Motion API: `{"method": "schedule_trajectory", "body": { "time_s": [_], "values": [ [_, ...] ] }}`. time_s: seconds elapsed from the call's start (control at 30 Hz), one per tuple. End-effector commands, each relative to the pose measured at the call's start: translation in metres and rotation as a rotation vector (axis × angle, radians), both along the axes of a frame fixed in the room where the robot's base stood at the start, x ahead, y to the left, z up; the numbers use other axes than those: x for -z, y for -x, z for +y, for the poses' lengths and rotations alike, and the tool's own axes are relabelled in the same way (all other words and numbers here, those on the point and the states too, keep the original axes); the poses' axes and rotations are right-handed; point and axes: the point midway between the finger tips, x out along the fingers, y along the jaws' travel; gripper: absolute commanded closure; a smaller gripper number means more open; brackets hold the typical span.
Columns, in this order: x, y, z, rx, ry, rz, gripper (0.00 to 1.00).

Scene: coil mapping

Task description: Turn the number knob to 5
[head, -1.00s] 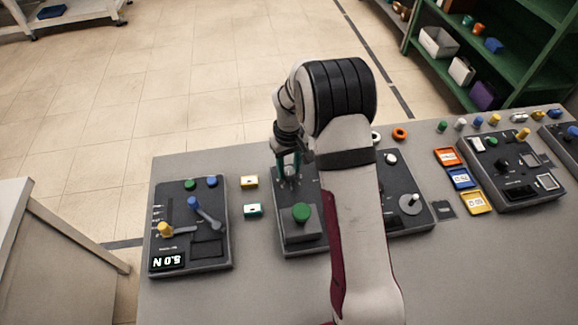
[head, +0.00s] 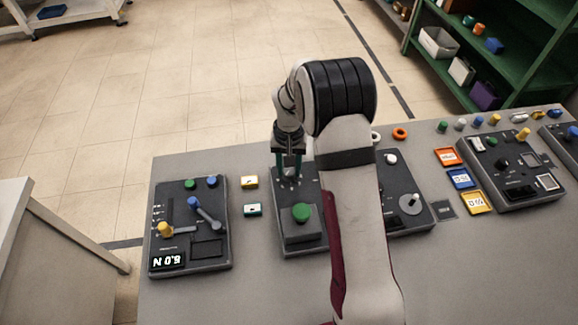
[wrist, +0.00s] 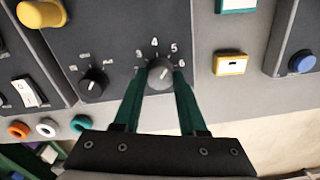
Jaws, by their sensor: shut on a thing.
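The grey number knob (wrist: 160,74) is in the middle of the wrist view, on a dark panel with the numbers 3, 4, 5 and 6 printed around it. Its white pointer mark leans up and to the right, roughly toward the 5. My gripper (wrist: 158,76) is shut on the number knob, with one green finger at each side. In the head view my gripper (head: 289,172) is at the far end of the panel with the green button, and the knob is mostly hidden by the fingers.
A smaller black knob (wrist: 93,84) sits left of the number knob in the wrist view. In the head view a green button (head: 301,213) stands near my gripper. A panel with levers (head: 190,260) lies to the left, with small yellow and green blocks between.

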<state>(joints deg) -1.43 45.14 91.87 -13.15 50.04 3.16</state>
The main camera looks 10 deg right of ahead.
Motion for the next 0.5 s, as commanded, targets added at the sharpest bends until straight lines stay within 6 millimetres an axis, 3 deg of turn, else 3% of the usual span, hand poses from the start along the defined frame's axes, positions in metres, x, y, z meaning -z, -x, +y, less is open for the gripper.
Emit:
{"method": "schedule_trajectory", "body": {
  "time_s": [0.33, 0.37, 0.5],
  "values": [
    [-0.0006, 0.0004, 0.0001, 0.004, 0.000, 0.001, 1.00],
    [-0.0006, 0.0004, 0.0001, 0.004, 0.000, 0.001, 0.57],
    [-0.0004, 0.0003, 0.0001, 0.003, 0.000, 0.001, 0.32]
  ]
}}
